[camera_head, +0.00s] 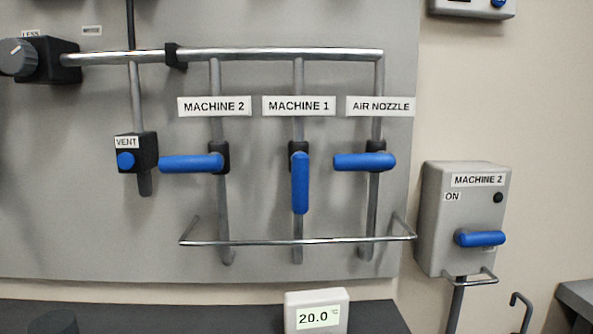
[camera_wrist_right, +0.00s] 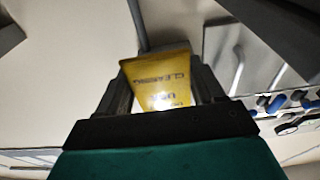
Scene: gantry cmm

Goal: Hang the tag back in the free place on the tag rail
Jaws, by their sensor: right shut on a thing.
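My right gripper (camera_wrist_right: 163,72) shows in the right wrist view, shut on a yellow tag (camera_wrist_right: 160,84). The tag sits between its two dark fingers, with upside-down dark print on which "CLEANING" and "USE" can be read. The head view shows neither gripper nor the tag. I cannot make out for certain a tag rail with a free place in either view. A thin metal bar (camera_head: 300,241) runs across the lower pipes in the head view, with nothing hanging on it.
A grey panel (camera_head: 90,220) carries pipes and blue levers (camera_head: 300,183) labelled Machine 2, Machine 1 and Air Nozzle. A grey Machine 2 box (camera_head: 432,215) is on the wall at right. A display reading 20.0 (camera_head: 317,311) stands below. Blue levers (camera_wrist_right: 275,103) also show in the wrist view.

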